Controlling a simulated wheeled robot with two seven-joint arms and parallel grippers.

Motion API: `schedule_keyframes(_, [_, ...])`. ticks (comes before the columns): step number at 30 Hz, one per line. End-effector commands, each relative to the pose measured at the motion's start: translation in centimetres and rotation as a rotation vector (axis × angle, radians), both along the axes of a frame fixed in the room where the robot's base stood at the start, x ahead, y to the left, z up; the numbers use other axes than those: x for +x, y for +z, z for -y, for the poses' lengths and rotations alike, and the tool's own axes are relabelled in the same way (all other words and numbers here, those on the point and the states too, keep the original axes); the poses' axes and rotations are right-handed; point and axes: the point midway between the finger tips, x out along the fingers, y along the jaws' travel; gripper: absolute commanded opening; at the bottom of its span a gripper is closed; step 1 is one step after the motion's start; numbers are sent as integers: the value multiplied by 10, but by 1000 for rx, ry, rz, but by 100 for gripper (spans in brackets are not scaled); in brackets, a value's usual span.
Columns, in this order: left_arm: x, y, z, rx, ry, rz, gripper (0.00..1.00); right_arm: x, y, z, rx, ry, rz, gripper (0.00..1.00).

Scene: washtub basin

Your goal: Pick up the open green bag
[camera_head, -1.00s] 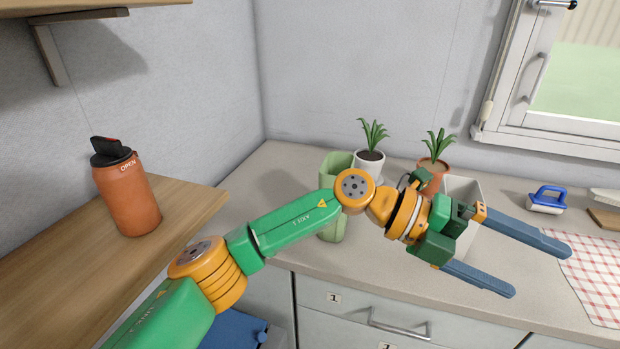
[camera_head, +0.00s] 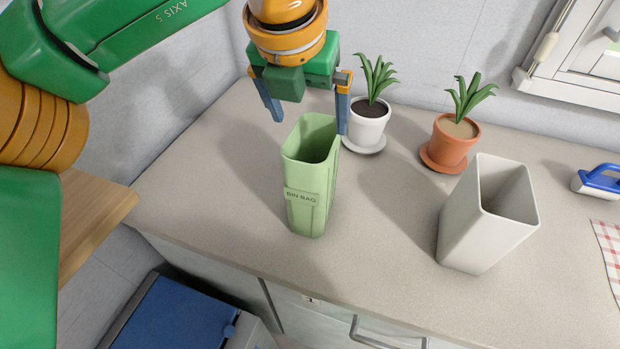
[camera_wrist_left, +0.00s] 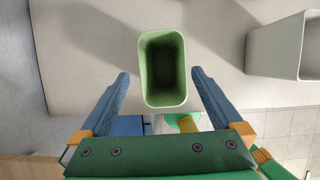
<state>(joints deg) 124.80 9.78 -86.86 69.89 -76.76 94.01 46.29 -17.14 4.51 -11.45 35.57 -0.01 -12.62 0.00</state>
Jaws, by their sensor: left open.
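The open green bag (camera_head: 309,190) stands upright on the counter in the head view, labelled "BIN BAG", its dark opening facing up. In the left wrist view the bag (camera_wrist_left: 163,103) shows from above, between the two fingers. My left gripper (camera_head: 308,118) is open above the bag, its blue fingers pointing down on either side of the bag's rim. In the left wrist view my left gripper (camera_wrist_left: 160,88) has a gap between each finger and the bag. My right gripper is not in view.
A grey bin (camera_head: 480,225) stands to the right of the bag. A white potted plant (camera_head: 367,125) and a terracotta potted plant (camera_head: 452,145) stand behind. A blue-handled brush (camera_head: 598,180) lies at far right. The counter (camera_head: 210,190) left of the bag is clear.

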Motion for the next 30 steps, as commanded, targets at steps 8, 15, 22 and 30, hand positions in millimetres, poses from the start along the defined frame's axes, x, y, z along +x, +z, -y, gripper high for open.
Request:
schedule_keyframes(8, [12, -40, 6, 1, -4, -6, 100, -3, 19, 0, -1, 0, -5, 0])
schedule_keyframes(15, [20, -64, 9, -4, -3, -3, 100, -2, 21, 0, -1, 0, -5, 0])
schedule_keyframes(22, [20, -64, 9, -4, -3, -3, 100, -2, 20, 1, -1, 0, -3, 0])
schedule_keyframes(30, [20, -67, 9, -4, -3, -3, 100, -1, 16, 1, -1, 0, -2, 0])
